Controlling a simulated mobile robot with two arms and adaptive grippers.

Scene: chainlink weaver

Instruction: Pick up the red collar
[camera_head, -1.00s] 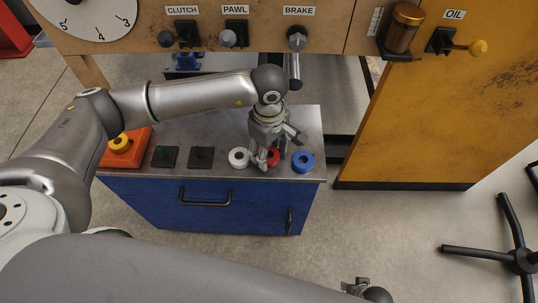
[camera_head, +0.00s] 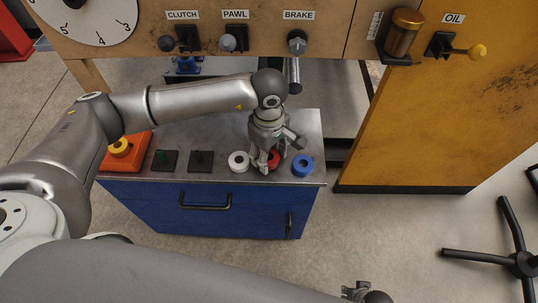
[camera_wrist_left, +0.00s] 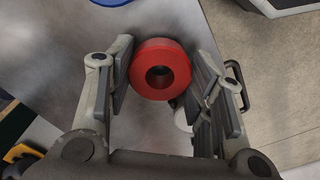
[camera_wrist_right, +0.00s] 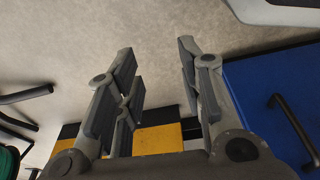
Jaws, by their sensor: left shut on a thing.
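The red collar (camera_wrist_left: 160,69) is a short ring with a dark central hole. In the left wrist view it sits between the two fingers of my left gripper (camera_wrist_left: 163,58), which is shut on it. In the head view the red collar (camera_head: 275,161) is partly hidden by my left gripper (camera_head: 265,164), which points down at the bench top. I cannot tell whether the collar touches the bench. My right gripper (camera_wrist_right: 155,62) is open and empty in the right wrist view, with floor behind its fingers. It also shows low in the head view (camera_head: 366,291).
A white collar (camera_head: 239,162) stands just left of my left gripper and a blue collar (camera_head: 302,166) to the right, on the metal bench top (camera_head: 220,135). Farther left are two dark square plates and an orange block (camera_head: 127,151) with a yellow ring. The panel hangs behind.

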